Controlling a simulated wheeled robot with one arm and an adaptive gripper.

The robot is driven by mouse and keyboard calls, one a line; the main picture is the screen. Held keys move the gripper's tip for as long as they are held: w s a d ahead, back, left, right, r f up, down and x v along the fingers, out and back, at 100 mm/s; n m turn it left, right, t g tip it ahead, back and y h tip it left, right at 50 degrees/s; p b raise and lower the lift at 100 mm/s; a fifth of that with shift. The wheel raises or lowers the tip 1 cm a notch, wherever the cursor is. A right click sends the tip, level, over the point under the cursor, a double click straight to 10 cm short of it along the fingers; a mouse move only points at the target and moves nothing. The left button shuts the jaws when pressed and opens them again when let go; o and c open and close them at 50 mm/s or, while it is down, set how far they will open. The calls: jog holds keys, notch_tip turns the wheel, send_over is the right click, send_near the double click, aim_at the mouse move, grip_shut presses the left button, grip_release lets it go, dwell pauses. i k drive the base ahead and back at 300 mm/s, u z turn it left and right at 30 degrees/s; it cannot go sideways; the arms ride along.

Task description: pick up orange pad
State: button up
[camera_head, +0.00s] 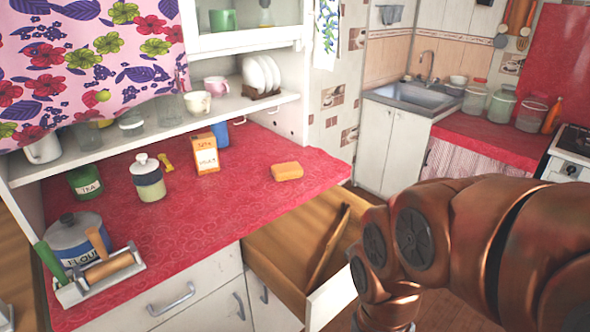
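The orange pad (287,171) lies flat on the red oilcloth counter (215,225), near its right end and a little behind the open drawer. Nothing touches the pad. My copper-coloured arm fills the lower right of the head view, to the right of the counter and apart from the pad. The gripper itself is not clearly visible; the arm's lower end runs out of the bottom of the picture.
An open wooden drawer (283,240) juts out below the pad. An orange-and-white box (205,153), a white lidded jar (148,180) and a green tin (85,182) stand left of the pad. A shelf (160,132) overhangs the counter's back. The counter's middle front is clear.

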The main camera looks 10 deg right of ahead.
aim_at(286, 171)
jog(key=z, duration=2.2)
jog(key=i, duration=1.55)
jog(key=u, duration=3.9)
jog(key=i, duration=0.55)
